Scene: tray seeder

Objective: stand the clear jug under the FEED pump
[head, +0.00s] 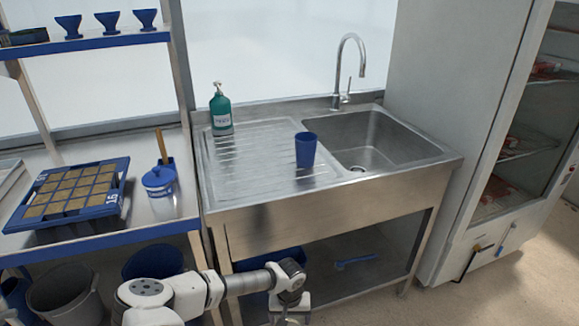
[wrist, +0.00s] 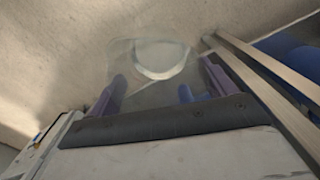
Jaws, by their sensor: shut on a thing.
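My gripper (wrist: 163,84) is shut on a clear, see-through jug (wrist: 150,58), which shows between and beyond the fingers in the wrist view. Its round rim or base shows as a pale ring; I cannot tell which. In the head view my arm reaches low in front of the sink bench; the fingers and jug cannot be made out there. A green bottle with a pale pump head (head: 221,112) stands at the back left of the draining board. Its label is too small to read, so I cannot tell whether it is the FEED pump.
A blue cup (head: 306,150) stands on the draining board (head: 250,165) beside the sink basin (head: 385,140) with its tall tap (head: 345,70). Left, a bench holds a blue seed tray (head: 112,208) and a blue-lidded tub (head: 159,182). Bench legs (wrist: 265,85) run close to my gripper's right.

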